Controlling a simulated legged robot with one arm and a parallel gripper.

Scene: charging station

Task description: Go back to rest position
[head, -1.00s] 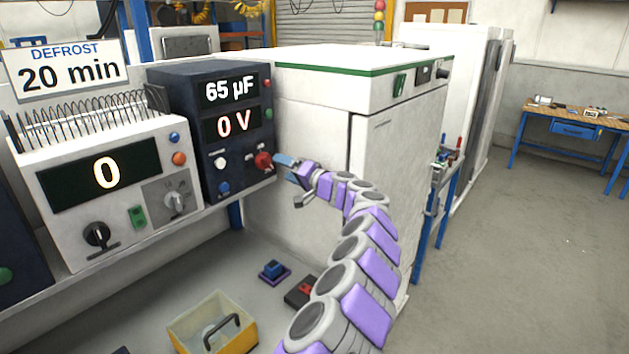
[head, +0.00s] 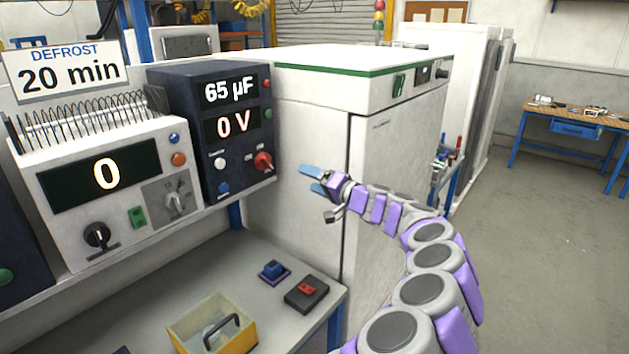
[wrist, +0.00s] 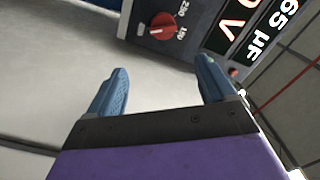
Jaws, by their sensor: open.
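My gripper (head: 314,179) is open and empty, with two blue fingers, in front of the white cabinet. It is apart from the dark blue meter box (head: 209,139), to the right of that box's red knob (head: 263,161). In the wrist view my gripper (wrist: 158,92) shows its fingers spread with nothing between them. The red knob (wrist: 163,26) lies beyond them near the top, beside the box's display. My purple and grey arm curves in from the lower right in the head view.
The white cabinet (head: 310,130) stands behind my gripper. Below, the bench (head: 253,303) holds a yellow bin (head: 238,335), a blue button block (head: 273,270) and a black box with a red switch (head: 306,292). A white device reading 0 (head: 105,190) stands left. Open floor (head: 560,240) lies right.

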